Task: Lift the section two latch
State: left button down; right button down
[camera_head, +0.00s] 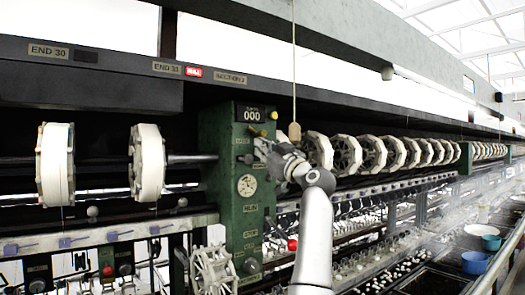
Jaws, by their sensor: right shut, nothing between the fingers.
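A green control column (220,170) stands left of centre, with a counter reading 000, a dial, small labels and several knobs. A label above and left of it seems to read SECT, the rest too small to be sure. My right arm comes up from the bottom, and my right gripper (262,150) is at the column's upper right side, by small brass-coloured knobs (262,133). The gripper looks shut and empty. Which part is the section two latch I cannot tell; the gripper may hide it. My left gripper is out of view.
White reels (149,162) sit on a shaft left of the column, and a row of reels (347,155) runs off to the right. A wooden pull (294,132) hangs on a cord just beside my gripper. A blue bowl (475,262) stands on the basins at right.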

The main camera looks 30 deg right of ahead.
jog(key=shift+a+f+b, duration=0.25)
jog(key=shift+f+b, duration=0.3)
jog(key=shift+f, duration=0.25)
jog(key=b+v, duration=1.3)
jog(key=v, duration=0.2)
jog(key=shift+s, duration=0.45)
